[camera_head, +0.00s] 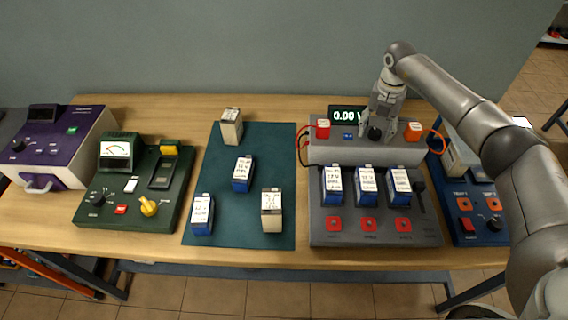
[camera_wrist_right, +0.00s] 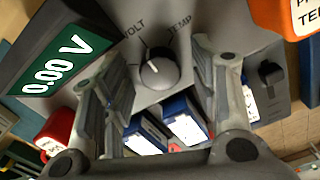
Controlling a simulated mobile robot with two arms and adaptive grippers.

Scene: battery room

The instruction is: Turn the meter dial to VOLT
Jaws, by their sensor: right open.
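The meter dial (camera_head: 375,134) is a dark round knob on the grey console's raised back panel (camera_head: 330,153). In the right wrist view the dial (camera_wrist_right: 158,70) carries a white mark, with VOLT printed to its upper left and TEMP to its upper right. I cannot tell exactly which label the mark points at. The meter display (camera_wrist_right: 58,68) reads 0.00 V; it also shows in the head view (camera_head: 346,115). My right gripper (camera_head: 379,118) is open over the dial, its fingers on either side of it (camera_wrist_right: 160,62). Contact is not clear. My left gripper is out of view.
A red capped post (camera_head: 323,128) and an orange one (camera_head: 413,131) flank the dial. Several blue batteries (camera_head: 367,187) stand in the console's slots in front. A teal mat (camera_head: 255,140) with batteries lies to the left, beyond it a green tester (camera_head: 125,215).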

